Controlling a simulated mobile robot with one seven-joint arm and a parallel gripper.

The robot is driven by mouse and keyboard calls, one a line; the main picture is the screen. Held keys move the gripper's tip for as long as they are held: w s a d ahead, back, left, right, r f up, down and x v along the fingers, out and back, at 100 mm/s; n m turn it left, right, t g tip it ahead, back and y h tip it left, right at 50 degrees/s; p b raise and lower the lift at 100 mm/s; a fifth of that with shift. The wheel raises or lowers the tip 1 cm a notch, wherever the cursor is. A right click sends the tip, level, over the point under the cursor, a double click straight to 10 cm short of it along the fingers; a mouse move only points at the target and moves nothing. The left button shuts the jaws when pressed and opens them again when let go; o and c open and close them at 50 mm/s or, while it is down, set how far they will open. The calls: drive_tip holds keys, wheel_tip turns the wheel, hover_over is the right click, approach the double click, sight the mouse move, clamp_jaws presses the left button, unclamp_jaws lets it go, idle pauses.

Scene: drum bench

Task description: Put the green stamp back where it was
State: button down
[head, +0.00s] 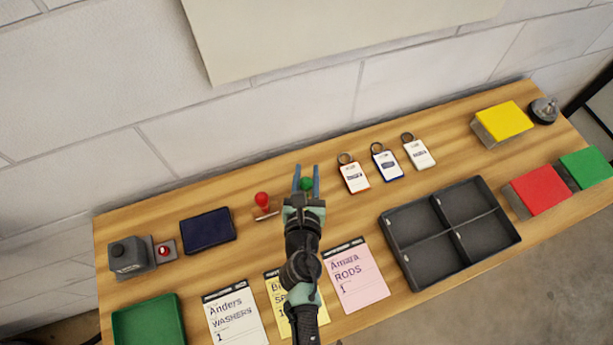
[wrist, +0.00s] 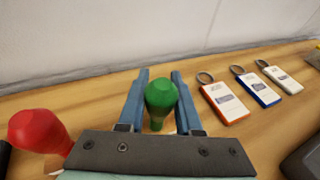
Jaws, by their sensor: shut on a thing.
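The green stamp (head: 307,184) has a round green knob and is between the fingers of my gripper (head: 306,178). In the wrist view the green knob (wrist: 161,97) stands upright between the two blue fingers (wrist: 160,88). My gripper is shut on the stamp. The stamp's base is mostly hidden by the gripper, so I cannot tell whether it touches the bench. A red stamp (head: 262,201) stands just left of my gripper, and it also shows in the wrist view (wrist: 40,132).
A dark blue pad (head: 208,231) lies left of the red stamp. Several key tags (head: 354,176) lie to the right. Name cards (head: 235,318) and a divided black tray (head: 392,243) are nearer the front. Bare wood shows between the stamps and the wall.

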drive_tip(key=shift+r, duration=0.1)
drive_tip(key=shift+f, duration=0.25)
drive_tip(key=c, duration=0.6)
unclamp_jaws()
drive_tip(key=shift+r, duration=0.1)
drive_tip(key=shift+r, duration=0.3)
drive_tip(key=b+v, duration=0.1)
drive_tip(key=v, duration=0.9)
drive_tip(key=shift+s+f, duration=0.1)
drive_tip(key=shift+s, duration=0.25)
drive_tip(key=shift+s+a+r, duration=0.1)
drive_tip(key=shift+s+r, duration=0.2)
drive_tip(key=shift+s, duration=0.3)
